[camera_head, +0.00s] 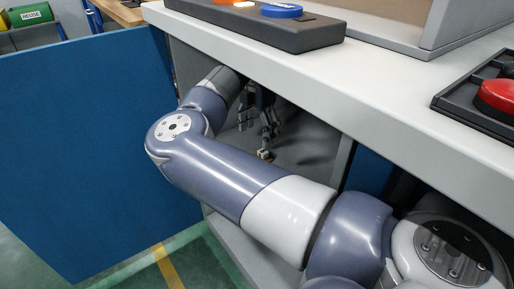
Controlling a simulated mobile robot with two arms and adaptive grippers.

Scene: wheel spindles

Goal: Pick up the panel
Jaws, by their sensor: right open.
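My right arm reaches across the view and bends into an open grey cabinet under the worktop. My right gripper (262,138) is inside the cabinet opening, with its fingers pointing down. It is open and nothing shows between its fingers. My left gripper is not in view.
A large blue door (75,150) stands open on the left. The pale worktop (385,95) overhangs the cabinet. A green bin (30,15) stands far left.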

